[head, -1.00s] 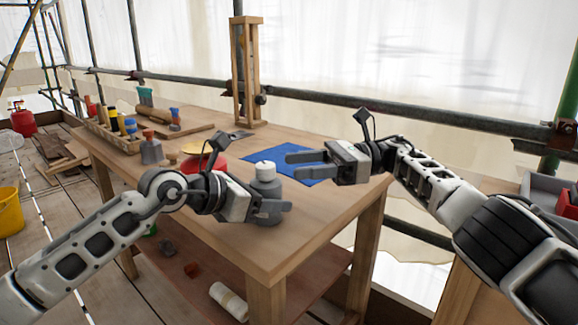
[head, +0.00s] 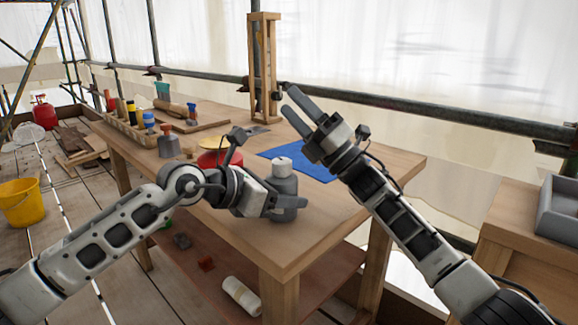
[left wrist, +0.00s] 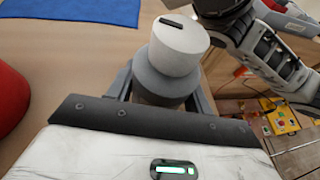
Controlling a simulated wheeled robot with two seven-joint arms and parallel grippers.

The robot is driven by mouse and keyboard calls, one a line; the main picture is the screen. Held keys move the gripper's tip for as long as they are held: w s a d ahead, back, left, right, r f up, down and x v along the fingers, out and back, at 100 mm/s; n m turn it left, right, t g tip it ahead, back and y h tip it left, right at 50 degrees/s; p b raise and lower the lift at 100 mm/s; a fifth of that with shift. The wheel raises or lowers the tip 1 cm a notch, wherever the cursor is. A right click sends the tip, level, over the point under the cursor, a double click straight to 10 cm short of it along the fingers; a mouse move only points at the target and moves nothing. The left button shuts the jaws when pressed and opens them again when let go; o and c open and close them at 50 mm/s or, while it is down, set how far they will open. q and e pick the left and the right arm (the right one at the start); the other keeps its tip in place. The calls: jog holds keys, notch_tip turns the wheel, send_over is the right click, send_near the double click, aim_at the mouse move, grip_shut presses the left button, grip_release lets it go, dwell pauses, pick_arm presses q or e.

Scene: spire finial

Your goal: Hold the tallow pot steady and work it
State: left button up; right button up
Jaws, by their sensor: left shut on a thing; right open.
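The tallow pot (head: 286,187), a grey round vessel with a white top (head: 282,164), stands upright near the front edge of the workbench. In the left wrist view the pot (left wrist: 160,82) sits between the fingers, and its white top (left wrist: 178,50) has a dark slot. My left gripper (head: 288,205) is shut on the grey body, hiding part of it. My right gripper (head: 290,101) is open and empty, raised beyond the pot with its fingers pointing up and left, apart from it.
A blue cloth (head: 300,163) lies behind the pot on the workbench (head: 345,212). A red round thing (head: 213,160) is left of it, beside my left wrist. A wooden frame (head: 264,65) stands at the back. A rack of bottles (head: 125,128) is at the far left. The bench's right corner is clear.

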jog(key=d+m+t+h, duration=0.3)
jog(key=m+t+h, duration=0.45)
jog(key=m, duration=0.55)
jog(key=m+g+h, duration=0.4)
jog(key=m+g, duration=0.2)
jog(key=m, duration=1)
send_near(288, 167)
jog(key=x, duration=1)
jog(key=c, duration=1)
